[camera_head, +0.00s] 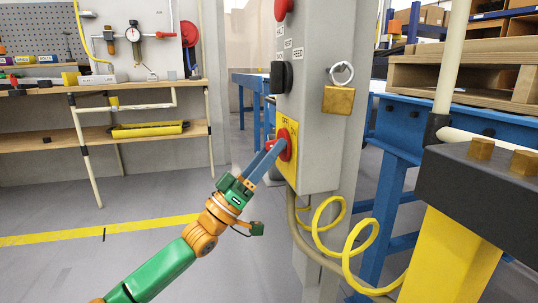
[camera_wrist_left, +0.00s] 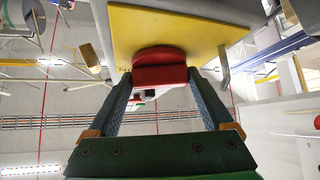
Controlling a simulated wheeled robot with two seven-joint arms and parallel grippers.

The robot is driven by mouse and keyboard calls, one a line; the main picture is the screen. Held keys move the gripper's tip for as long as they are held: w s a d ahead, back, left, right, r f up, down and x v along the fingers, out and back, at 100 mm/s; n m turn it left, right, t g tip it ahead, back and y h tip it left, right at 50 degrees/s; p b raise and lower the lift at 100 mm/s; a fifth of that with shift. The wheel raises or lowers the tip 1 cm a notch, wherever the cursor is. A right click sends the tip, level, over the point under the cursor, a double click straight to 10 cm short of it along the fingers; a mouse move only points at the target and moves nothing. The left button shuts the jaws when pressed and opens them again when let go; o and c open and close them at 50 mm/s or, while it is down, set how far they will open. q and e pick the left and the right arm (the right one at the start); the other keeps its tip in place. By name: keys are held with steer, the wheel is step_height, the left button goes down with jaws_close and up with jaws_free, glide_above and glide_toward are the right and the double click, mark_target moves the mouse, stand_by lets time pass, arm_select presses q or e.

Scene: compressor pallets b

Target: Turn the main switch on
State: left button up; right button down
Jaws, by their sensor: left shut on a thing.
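The main switch (camera_head: 285,145) is a red rotary knob on a yellow plate (camera_head: 292,178) low on the grey control box (camera_head: 310,100). It also shows in the left wrist view as a red handle (camera_wrist_left: 160,72) in front of the yellow plate (camera_wrist_left: 185,25). My left gripper (camera_head: 275,150) reaches up to the knob from the lower left. In the left wrist view its two fingers (camera_wrist_left: 160,85) stand on either side of the red handle, and it is shut on that handle. The fingers hide part of the knob in the head view. My right gripper is not in view.
A brass padlock (camera_head: 338,99) hangs on the box's side. A yellow coiled cable (camera_head: 345,235) hangs below the box. A blue rack (camera_head: 385,180) with wooden pallets (camera_head: 460,75) stands right. A workbench (camera_head: 110,85) is at the back left. Floor at left is clear.

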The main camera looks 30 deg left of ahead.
arm_select(q)
steer(key=shift+r, duration=0.1)
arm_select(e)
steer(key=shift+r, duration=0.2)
arm_select(q)
steer(key=o, duration=1.1)
steer(key=shift+o, duration=0.2)
steer(key=v, duration=0.7)
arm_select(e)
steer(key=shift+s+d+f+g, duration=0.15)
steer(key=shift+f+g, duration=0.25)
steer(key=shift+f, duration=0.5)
